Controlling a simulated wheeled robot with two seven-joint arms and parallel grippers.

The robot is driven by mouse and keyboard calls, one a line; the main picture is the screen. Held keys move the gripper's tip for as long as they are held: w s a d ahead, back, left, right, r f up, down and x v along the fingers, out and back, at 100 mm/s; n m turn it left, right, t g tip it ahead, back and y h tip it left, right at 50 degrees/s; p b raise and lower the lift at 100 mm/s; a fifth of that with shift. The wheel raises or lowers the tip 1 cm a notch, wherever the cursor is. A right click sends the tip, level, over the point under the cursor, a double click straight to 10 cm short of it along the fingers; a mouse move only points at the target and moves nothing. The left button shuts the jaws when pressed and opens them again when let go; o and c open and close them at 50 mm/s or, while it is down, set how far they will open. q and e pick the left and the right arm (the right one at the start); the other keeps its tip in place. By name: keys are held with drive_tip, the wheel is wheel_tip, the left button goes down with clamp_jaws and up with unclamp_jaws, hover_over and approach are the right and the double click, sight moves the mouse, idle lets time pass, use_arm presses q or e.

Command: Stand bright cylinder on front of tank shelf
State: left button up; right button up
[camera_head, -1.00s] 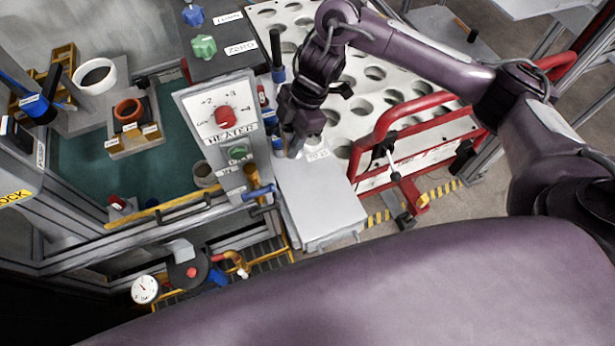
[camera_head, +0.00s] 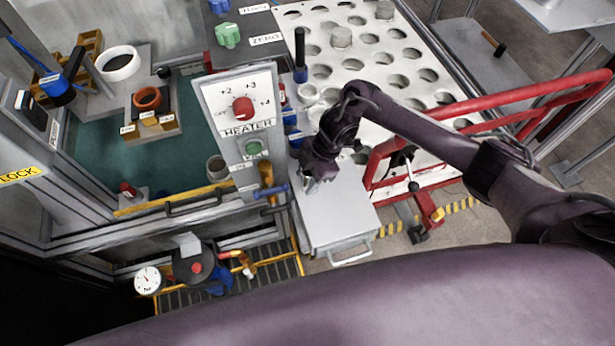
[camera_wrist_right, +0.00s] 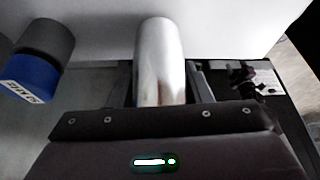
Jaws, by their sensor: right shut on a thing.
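My right gripper (camera_head: 310,184) is low over the near grey box top, just right of the heater panel. In the right wrist view the gripper (camera_wrist_right: 163,85) is shut on a shiny, bright metal cylinder (camera_wrist_right: 159,58), which stands out between the fingers. In the head view the cylinder is mostly hidden by the gripper. The tank (camera_head: 95,165) has a teal floor and lies left of the panel. Inside it a small stand (camera_head: 150,125) with labels carries an orange-brown ring. I cannot tell which surface is the tank shelf. My left gripper is out of view.
The heater panel (camera_head: 240,110) with a red knob stands between my gripper and the tank. A yellow rail (camera_head: 170,200) runs along the tank's front. A holed white table (camera_head: 385,60) and red tubing (camera_head: 480,105) lie right. A grey-and-blue cylinder (camera_wrist_right: 38,60) is beside the held one.

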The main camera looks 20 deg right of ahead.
drive_tip(key=shift+f, duration=0.2)
drive_tip(key=shift+f, duration=0.15)
drive_tip(key=o, duration=1.4)
drive_tip(key=shift+c, duration=0.2)
drive_tip(key=shift+d+r, duration=0.1)
drive_tip(key=shift+r, duration=0.3)
drive_tip(key=v, duration=1.1)
drive_tip(key=shift+r+p, duration=0.2)
drive_tip(key=shift+p, duration=0.15)
